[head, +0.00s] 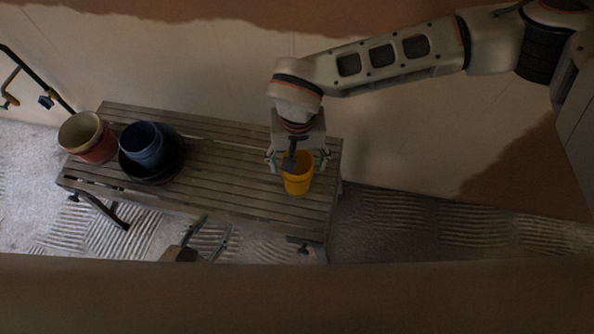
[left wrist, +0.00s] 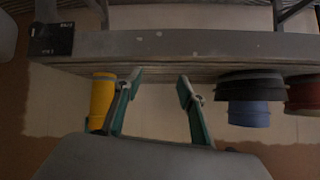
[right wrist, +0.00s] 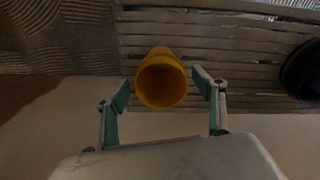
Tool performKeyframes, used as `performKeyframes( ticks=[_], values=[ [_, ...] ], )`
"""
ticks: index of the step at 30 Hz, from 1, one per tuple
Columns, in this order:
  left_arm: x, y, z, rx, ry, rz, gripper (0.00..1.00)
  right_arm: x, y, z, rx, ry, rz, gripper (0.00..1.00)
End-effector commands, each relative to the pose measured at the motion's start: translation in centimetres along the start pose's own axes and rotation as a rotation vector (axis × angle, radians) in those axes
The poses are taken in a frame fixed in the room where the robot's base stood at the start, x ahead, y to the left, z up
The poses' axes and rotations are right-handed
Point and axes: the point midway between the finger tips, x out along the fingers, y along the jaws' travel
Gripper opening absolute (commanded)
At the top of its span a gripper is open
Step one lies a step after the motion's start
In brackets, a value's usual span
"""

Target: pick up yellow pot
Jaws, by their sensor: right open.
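The yellow pot (head: 299,184) stands upright near the right end of the slatted wooden bench (head: 230,194). My right gripper (head: 297,160) is directly above it, pointing down. In the right wrist view the pot's open mouth (right wrist: 162,82) lies between and just beyond the two open fingertips (right wrist: 164,84), with nothing held. My left gripper (head: 205,232) is in front of the bench's front edge, open and empty. In the left wrist view its spread fingertips (left wrist: 160,78) point at the bench edge, with the yellow pot (left wrist: 101,98) to the left.
A blue pot (head: 142,143) sits in a dark wide pot or dish (head: 152,172) on the bench's left half. A red pot with a pale rim (head: 98,149) stands at the left end. The bench is bare between the dark dish and the yellow pot. A wall (head: 200,70) rises behind.

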Motion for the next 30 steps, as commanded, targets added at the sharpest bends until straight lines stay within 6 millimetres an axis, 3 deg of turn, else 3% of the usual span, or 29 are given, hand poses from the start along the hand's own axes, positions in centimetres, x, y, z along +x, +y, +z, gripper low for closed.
performKeyframes(
  ticks=[11,19,20,24,30],
  values=[
    [0.5,-0.2,-0.8,-0.003,0.022,-0.001,0.4,4.8,-0.1,0.1,0.002,-0.006,-0.003,0.69],
    [0.7,-0.5,-1.8,0.003,0.041,-0.005,0.4,5.0,-0.1,-0.2,0.002,0.002,-0.003,0.69],
    [0.7,-0.5,-1.8,0.003,0.04,-0.005,0.4,4.9,-0.1,-0.2,0.002,0.002,-0.003,0.64],
    [0.6,-0.4,-1.5,0.002,0.034,-0.003,0.4,5.0,-0.1,-0.1,0.002,0.001,-0.003,0.27],
    [0.5,-0.3,-1.2,0.001,0.029,0.0,0.4,5.0,-0.1,-0.1,0.002,0.001,-0.003,0.25]
  ],
)
